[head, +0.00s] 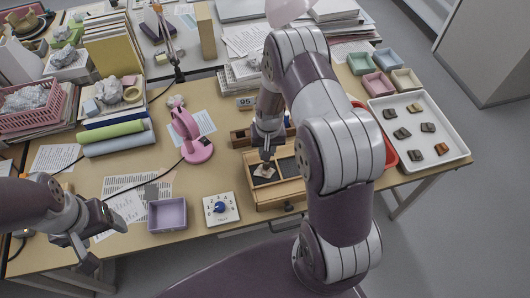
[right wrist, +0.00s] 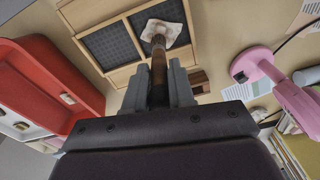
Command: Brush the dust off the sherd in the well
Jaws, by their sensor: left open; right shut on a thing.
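The wooden box (head: 277,190) with dark-lined wells stands near the front of the table, below my right gripper (head: 266,153). A pale sherd (head: 264,172) lies in its left well; it also shows in the right wrist view (right wrist: 171,29). My right gripper is shut on a brush with a brown handle (right wrist: 159,78). The brush points down at the sherd, and its tip overlaps the sherd in the right wrist view; whether they touch I cannot tell. My left gripper (head: 103,240) is open and empty at the table's front left.
A pink lamp (head: 194,148) stands left of the box. A purple tray (head: 167,215) and a white dial box (head: 221,208) lie at the front edge. A red tray (right wrist: 50,80) and a white tray of dark sherds (head: 430,157) are to the right in the head view.

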